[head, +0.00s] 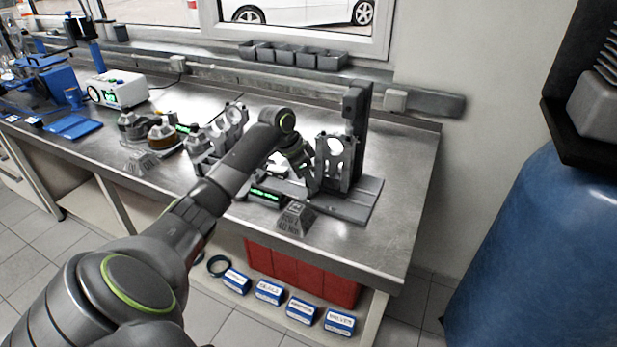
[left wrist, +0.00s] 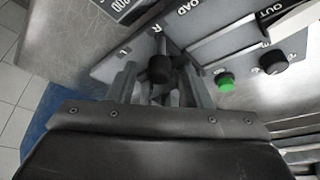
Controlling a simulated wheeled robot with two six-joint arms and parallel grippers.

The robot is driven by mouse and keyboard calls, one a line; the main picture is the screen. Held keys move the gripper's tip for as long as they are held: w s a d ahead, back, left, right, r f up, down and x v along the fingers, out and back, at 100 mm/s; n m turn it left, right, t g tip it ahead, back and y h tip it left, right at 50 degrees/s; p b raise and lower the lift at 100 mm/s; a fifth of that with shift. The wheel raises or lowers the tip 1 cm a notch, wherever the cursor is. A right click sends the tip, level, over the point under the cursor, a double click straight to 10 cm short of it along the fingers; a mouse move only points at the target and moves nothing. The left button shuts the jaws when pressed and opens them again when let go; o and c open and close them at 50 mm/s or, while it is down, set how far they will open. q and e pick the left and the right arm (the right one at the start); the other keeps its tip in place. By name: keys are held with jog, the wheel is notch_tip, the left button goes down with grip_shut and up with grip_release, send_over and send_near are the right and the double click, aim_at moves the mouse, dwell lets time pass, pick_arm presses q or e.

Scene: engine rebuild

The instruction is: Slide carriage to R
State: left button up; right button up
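A grey upright carriage plate (head: 347,163) with a round opening stands on a flat grey base (head: 352,208) near the right end of the bench, beside a dark column. My left gripper (head: 305,168) is at the left side of this fixture. In the left wrist view, my left gripper (left wrist: 158,82) has its fingers apart on either side of a black knob (left wrist: 160,69). A gap seems to show beside the knob. The panel (left wrist: 112,66) under it carries the letters L and R, with R to the upper right. My right gripper is not in view.
A green button (left wrist: 225,80) and another black knob (left wrist: 274,62) are right of the fingers. A small grey sign block (head: 296,219) stands at the bench's front edge. A large blue rounded object (head: 545,255) is at the right. The bench's right end (head: 400,215) is clear.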

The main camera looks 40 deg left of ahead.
pick_arm(q)
jog(key=b+v, duration=0.2)
jog(key=v, duration=1.5)
jog(key=shift+r, duration=0.25)
